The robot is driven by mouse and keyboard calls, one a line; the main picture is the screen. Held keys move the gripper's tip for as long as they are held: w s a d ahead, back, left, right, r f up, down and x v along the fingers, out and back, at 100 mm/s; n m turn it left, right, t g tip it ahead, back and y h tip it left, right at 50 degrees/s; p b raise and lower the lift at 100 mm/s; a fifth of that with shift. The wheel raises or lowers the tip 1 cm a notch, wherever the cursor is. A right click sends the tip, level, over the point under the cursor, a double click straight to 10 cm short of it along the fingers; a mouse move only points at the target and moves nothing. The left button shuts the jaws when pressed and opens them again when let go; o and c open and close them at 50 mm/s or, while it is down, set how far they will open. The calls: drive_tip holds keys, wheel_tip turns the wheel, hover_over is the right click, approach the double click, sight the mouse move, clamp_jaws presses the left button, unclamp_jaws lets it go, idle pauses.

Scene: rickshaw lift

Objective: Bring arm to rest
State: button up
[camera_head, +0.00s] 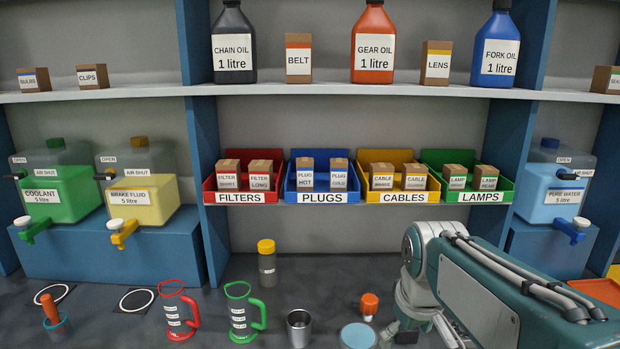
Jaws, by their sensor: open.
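My arm is folded at the lower right, its large teal and white link in front of the bench. My gripper (398,334) shows only in part as small dark pieces below the white joint, low over the bench. It is open, and I see nothing held in it. The rest of it is hidden by my own arm. A round blue-topped item (358,336) and an orange-capped item (369,306) stand just left of it.
A steel cup (299,328), green jug (240,315), red jug (175,312) and yellow-capped bottle (267,262) stand on the bench. Labelled bins, including the red filters bin (240,197), line the shelf behind. A green coolant tank (62,195) stands left. Clear bench lies around the bottle.

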drive_tip(key=s+f+m+t, duration=0.2)
drive_tip(key=s+m+t, duration=0.1)
drive_tip(key=s, duration=1)
drive_tip(key=shift+s+m, duration=0.2)
drive_tip(key=shift+m, duration=0.5)
drive_tip(key=shift+f, duration=0.1)
